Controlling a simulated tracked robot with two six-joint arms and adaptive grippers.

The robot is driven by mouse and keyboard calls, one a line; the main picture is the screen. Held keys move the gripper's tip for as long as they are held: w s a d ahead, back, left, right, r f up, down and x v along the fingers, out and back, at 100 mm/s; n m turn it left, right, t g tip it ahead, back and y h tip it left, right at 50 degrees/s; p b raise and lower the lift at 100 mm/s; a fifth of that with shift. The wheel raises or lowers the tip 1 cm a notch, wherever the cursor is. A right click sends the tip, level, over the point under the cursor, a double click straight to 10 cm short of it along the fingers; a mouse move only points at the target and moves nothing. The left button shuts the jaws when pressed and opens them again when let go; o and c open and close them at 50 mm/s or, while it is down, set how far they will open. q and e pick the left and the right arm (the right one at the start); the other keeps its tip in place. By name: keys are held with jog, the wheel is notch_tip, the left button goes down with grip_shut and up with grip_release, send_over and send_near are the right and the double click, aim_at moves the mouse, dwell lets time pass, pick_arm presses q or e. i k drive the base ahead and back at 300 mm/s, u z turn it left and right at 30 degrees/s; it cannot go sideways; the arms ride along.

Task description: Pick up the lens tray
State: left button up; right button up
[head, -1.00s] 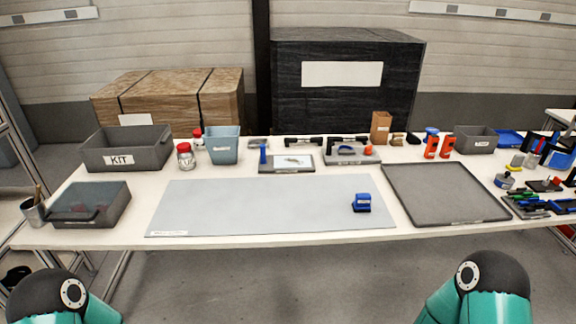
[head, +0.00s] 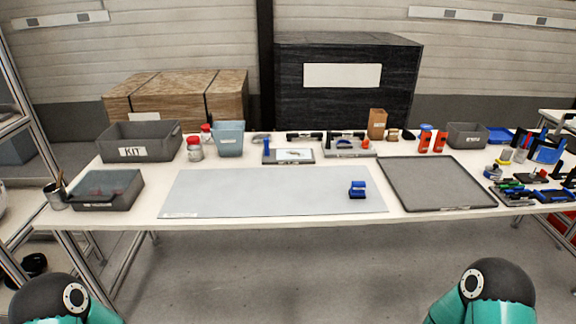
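I cannot tell for sure which item is the lens tray. One candidate is the low dark grey box with a see-through top (head: 107,190) at the table's front left corner; its front label is too small to read. Another candidate is the small flat grey tray with a white sheet (head: 291,156) at the middle back. Neither of my grippers is in view. Only teal and black links of my arms show at the bottom left and bottom right, in front of the table and apart from it.
The white table (head: 270,222) carries a grey mat (head: 270,190) with a blue device (head: 357,189), and a large dark flat tray (head: 435,183). A KIT bin (head: 139,142) stands behind the grey box. Several tools crowd the right end. A metal rack stands far left.

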aim_at(286, 156)
jog(key=k, duration=0.95)
jog(key=u, duration=0.4)
jog(key=i, duration=0.7)
jog(key=u, duration=0.6)
jog(key=i, duration=1.25)
jog(key=z, duration=0.55)
